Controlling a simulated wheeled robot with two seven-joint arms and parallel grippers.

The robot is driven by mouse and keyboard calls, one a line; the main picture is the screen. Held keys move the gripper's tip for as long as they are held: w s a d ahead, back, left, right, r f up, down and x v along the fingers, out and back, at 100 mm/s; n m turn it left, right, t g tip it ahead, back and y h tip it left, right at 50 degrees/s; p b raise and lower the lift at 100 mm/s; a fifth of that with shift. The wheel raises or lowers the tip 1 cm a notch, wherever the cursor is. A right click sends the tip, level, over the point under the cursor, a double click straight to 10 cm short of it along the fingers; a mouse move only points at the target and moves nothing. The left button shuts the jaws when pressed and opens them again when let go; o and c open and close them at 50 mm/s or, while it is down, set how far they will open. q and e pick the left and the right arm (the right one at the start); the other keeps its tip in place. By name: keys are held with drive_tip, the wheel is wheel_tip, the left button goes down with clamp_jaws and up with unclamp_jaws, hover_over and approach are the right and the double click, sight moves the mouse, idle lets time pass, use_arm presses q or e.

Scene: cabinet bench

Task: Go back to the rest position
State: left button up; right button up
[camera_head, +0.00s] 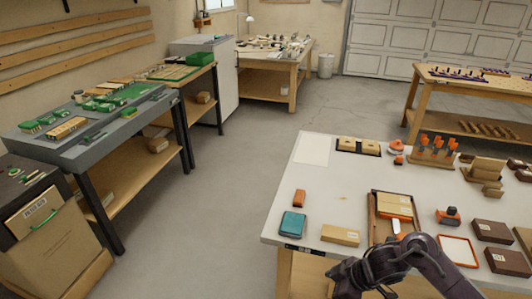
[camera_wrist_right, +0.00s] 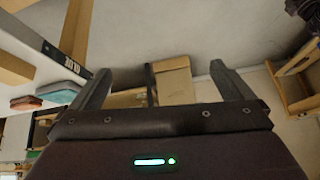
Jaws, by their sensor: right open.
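My right arm (camera_head: 410,255) comes into the head view at the lower right, over the front edge of the white-topped workbench (camera_head: 262,215). Its fingertips cannot be made out there. In the right wrist view my right gripper (camera_wrist_right: 160,68) has its two fingers spread wide apart, with nothing held between them. My left gripper is not in view.
The workbench holds a teal box (camera_head: 292,224), a cardboard box (camera_head: 340,235), a wooden tray (camera_head: 373,215) and several orange and brown items. A grey bench (camera_head: 50,150) stands at left. The floor (camera_head: 215,200) between is clear.

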drive_tip(key=s+d+f+m+t, duration=0.1)
drive_tip(key=s+f+m, duration=0.25)
drive_tip(key=f, duration=0.85)
drive_tip(key=s+d+f+m+t, duration=0.15)
drive_tip(key=f+m, duration=0.25)
drive_tip(key=f, duration=0.8)
drive_tip(key=s+d+f+m+g+h, duration=0.1)
drive_tip(key=s+f, duration=0.4)
drive_tip(key=s, duration=0.6)
drive_tip(key=s+d+f+m+g+h, duration=0.1)
drive_tip(key=s+d+f+h, duration=0.1)
drive_tip(key=s+f, duration=0.4)
drive_tip(key=s+d+f+m+g+h, duration=0.1)
drive_tip(key=s+f+h, duration=0.2)
drive_tip(key=s, duration=1.2)
wheel_tip(320, 180, down, 3)
drive_tip(key=shift+s+d+f, duration=0.1)
drive_tip(key=shift+s+d, duration=0.25)
drive_tip(key=shift+g, duration=0.25)
